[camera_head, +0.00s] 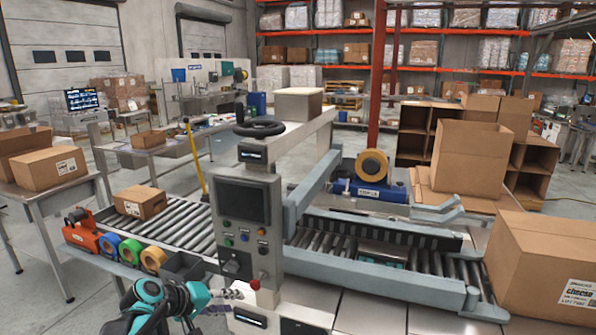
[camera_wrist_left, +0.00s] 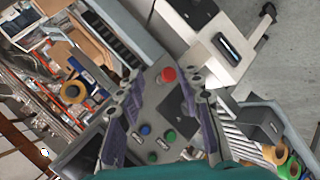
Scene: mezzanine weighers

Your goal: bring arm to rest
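My left arm (camera_head: 150,305) is teal and dark grey and comes in at the bottom left of the head view. Its gripper (camera_head: 232,292) is in front of the lower part of the grey control panel (camera_head: 243,202). In the left wrist view the two purple-grey fingers of the left gripper (camera_wrist_left: 162,92) stand apart with nothing held between them. Behind them are the panel's red button (camera_wrist_left: 168,74) and its green and blue buttons. Whether the fingers touch the panel cannot be told. My right gripper is in neither view.
A roller conveyor (camera_head: 180,227) carries a small carton (camera_head: 140,202). Tape rolls (camera_head: 130,250) and an orange dispenser (camera_head: 80,232) line its near edge. A large carton (camera_head: 535,262) stands at the right. A black bin (camera_head: 185,268) sits close to my left arm.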

